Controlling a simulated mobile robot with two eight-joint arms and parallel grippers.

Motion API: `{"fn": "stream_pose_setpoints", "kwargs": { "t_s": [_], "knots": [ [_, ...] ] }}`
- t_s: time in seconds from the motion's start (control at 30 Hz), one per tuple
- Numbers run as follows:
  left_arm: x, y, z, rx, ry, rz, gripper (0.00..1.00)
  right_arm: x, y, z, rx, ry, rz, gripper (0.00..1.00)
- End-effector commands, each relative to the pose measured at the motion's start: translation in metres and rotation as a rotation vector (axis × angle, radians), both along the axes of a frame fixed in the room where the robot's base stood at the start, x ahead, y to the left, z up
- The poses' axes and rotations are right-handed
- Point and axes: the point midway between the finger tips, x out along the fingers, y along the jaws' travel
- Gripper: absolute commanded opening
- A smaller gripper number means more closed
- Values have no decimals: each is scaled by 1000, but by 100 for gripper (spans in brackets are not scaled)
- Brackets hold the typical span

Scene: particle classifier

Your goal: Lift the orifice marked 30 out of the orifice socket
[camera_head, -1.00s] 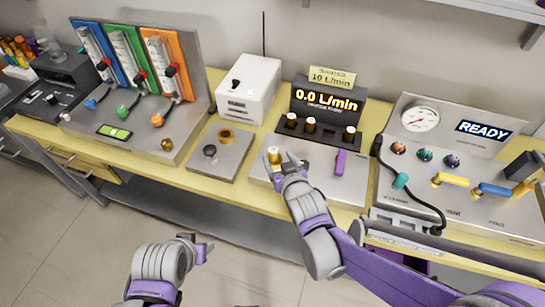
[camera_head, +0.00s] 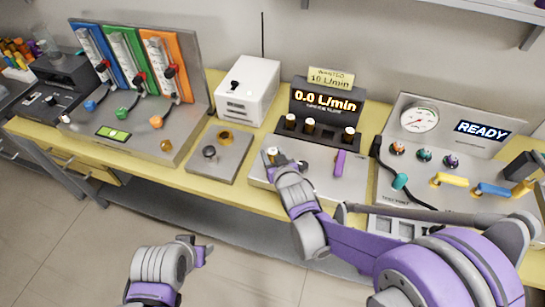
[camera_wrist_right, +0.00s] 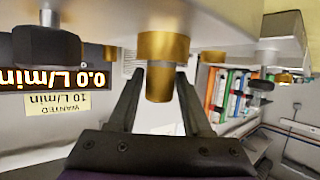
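A brass orifice (camera_head: 272,152) stands in its socket at the left end of a grey plate (camera_head: 327,184), partly hidden by my right gripper (camera_head: 272,158). No number can be read on it. The right wrist view is upside down. There the orifice (camera_wrist_right: 160,84) sits below a wider brass collar (camera_wrist_right: 163,46), between the two dark fingers of the right gripper (camera_wrist_right: 161,80). The fingers are open on either side of it, with a narrow gap visible. My left gripper (camera_head: 202,248) is low in the head view, away from the bench; its finger gap is unclear.
A purple lever (camera_head: 340,162) is right of the orifice. A small plate with a black knob (camera_head: 209,151) lies left. A gauge panel (camera_head: 463,133) stands right.

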Motion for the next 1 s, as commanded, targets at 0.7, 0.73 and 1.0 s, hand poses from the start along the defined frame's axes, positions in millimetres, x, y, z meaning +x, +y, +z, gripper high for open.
{"fn": "stream_pose_setpoints", "kwargs": {
  "t_s": [0.7,0.73,1.0],
  "knots": [
    [0,0,2,0,-1,0,50,0,0,8,-1,-1,0,0],
    [1,0,3,0,-1,0,50,0,0,12,-1,-1,0,0],
    [3,0,14,0,-6,0,50,0,0,66,1,-2,0,0]
  ]
}}
